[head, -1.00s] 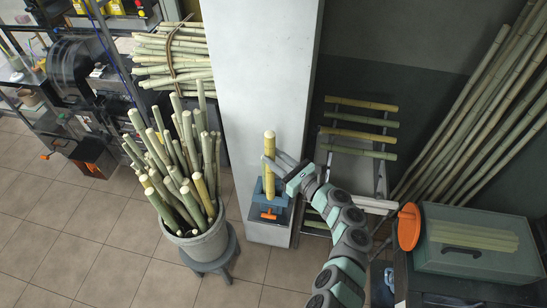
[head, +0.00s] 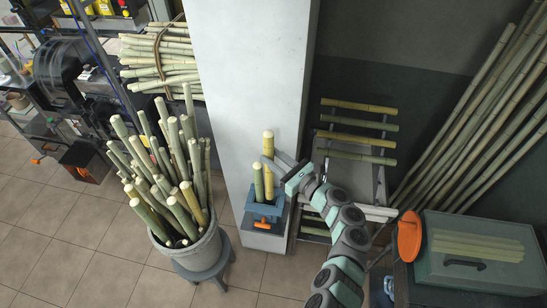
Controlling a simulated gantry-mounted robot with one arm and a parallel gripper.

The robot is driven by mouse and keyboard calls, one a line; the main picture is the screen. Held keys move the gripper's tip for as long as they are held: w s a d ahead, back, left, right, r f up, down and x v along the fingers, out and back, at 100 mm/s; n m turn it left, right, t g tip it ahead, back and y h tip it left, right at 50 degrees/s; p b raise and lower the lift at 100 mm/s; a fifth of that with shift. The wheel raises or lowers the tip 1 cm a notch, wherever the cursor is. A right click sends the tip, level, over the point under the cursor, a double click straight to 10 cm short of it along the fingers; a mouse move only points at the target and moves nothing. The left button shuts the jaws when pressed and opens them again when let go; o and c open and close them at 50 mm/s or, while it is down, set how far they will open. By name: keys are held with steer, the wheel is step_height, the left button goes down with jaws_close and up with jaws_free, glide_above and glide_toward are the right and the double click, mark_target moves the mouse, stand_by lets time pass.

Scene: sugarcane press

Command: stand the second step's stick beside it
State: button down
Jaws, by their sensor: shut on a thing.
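My gripper (head: 271,161) is shut on a yellowish stick (head: 268,142), which it holds upright. The lower part of this stick is over or in a small blue holder (head: 262,212) with an orange handle; I cannot tell whether it rests on the bottom. A shorter greenish stick (head: 257,181) stands upright in the holder, just left of the held one. A stepped rack (head: 380,178) stands to the right against the dark wall, with several yellow and green sticks (head: 357,140) lying across it.
A grey pot (head: 192,246) full of sticks stands on a stool at left. A white pillar (head: 245,80) rises behind the holder. At right are long leaning canes (head: 490,110), an orange disc (head: 408,236) and a grey-green box (head: 478,260). The front floor is clear.

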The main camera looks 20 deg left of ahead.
mark_target(273, 178)
steer(key=shift+f+b, duration=5.2)
steer(key=shift+f, duration=0.75)
steer(key=c, duration=1)
jaws_free()
steer(key=shift+o, duration=0.5)
steer(key=o, duration=0.5)
